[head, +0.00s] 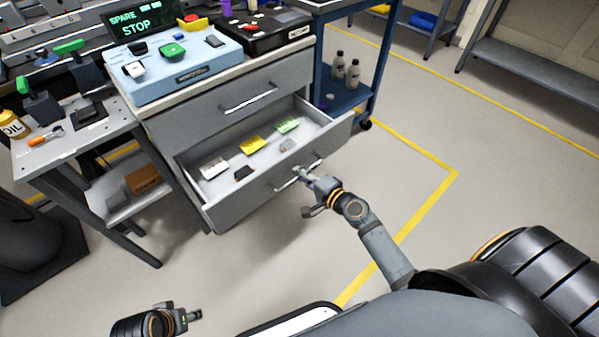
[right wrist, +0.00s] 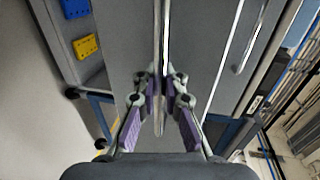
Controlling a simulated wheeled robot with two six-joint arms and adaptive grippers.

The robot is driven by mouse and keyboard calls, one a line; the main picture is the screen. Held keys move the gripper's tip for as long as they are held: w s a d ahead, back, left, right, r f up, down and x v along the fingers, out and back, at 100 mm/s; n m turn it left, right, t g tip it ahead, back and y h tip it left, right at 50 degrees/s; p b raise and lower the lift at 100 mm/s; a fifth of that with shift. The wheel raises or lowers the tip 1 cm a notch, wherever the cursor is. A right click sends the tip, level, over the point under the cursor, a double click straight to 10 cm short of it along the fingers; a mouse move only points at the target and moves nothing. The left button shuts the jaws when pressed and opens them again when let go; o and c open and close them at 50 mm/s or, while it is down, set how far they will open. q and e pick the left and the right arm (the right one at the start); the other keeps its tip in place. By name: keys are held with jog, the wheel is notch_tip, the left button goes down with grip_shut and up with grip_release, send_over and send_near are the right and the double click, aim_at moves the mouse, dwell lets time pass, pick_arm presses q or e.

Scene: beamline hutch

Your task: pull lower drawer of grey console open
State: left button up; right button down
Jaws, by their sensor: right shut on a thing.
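The grey console (head: 165,128) stands at the upper middle of the head view. Its lower drawer (head: 245,207) is pulled out, showing several small items inside. The upper drawer, with its own bar handle (head: 249,102), is closed. My right gripper (head: 303,175) is shut on the lower drawer's bar handle (head: 284,185). In the right wrist view, the fingers (right wrist: 160,105) close on both sides of the handle bar (right wrist: 161,40). My left gripper (head: 192,316) is low at the left, away from the console; its finger gap is unclear.
A light-blue control box (head: 190,72) sits on the console top. Open floor with yellow lines lies in front of the drawer.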

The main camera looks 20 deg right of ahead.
jog(key=shift+r, duration=0.1)
jog(key=c, duration=1.4)
grip_release()
jog(key=shift+c, duration=0.2)
jog(key=v, duration=0.7)
jog(key=shift+s, duration=0.25)
